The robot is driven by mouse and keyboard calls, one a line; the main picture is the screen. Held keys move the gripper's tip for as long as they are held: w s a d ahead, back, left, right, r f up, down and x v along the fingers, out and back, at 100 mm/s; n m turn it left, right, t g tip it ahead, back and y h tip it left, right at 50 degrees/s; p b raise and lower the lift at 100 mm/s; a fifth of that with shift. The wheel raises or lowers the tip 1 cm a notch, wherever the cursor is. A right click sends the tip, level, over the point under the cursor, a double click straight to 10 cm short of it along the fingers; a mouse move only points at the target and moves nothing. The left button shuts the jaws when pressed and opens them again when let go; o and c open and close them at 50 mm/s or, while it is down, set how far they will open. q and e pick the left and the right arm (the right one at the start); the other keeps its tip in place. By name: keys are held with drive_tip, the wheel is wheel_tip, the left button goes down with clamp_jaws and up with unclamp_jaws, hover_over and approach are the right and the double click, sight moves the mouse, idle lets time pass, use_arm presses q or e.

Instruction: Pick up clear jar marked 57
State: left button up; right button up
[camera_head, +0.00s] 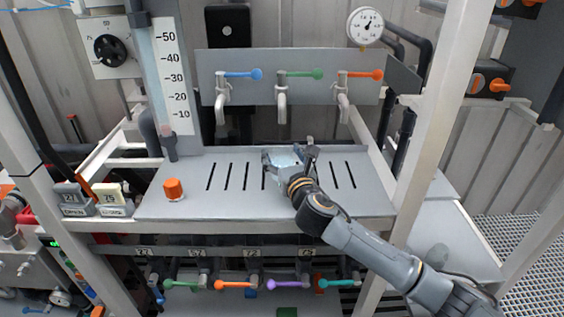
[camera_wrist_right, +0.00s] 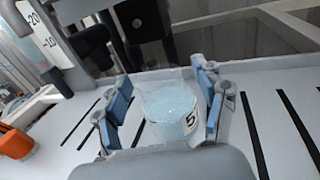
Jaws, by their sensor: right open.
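The clear jar (camera_wrist_right: 170,112) stands on the slotted grey shelf between the open fingers of my right gripper (camera_wrist_right: 160,108). It holds a pale blue, bubbly content, and its white label shows a "5"; the rest of the label is hidden by a finger. In the head view the jar (camera_head: 284,160) is partly covered by my right gripper (camera_head: 290,158), under the taps. The blue finger pads are on both sides of the jar; the right one is close to it, but I cannot tell if it touches. My left gripper is not in view.
The slotted shelf (camera_head: 215,200) carries an orange-capped item (camera_head: 173,188) at left and is otherwise clear. Taps with blue (camera_head: 243,75), green (camera_head: 305,75) and orange (camera_head: 363,75) handles hang above. A white post (camera_head: 440,110) stands close to my right arm.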

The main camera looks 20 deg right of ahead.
drive_tip(key=shift+s, duration=0.1)
drive_tip(key=shift+r, duration=0.1)
drive_tip(key=c, duration=1.4)
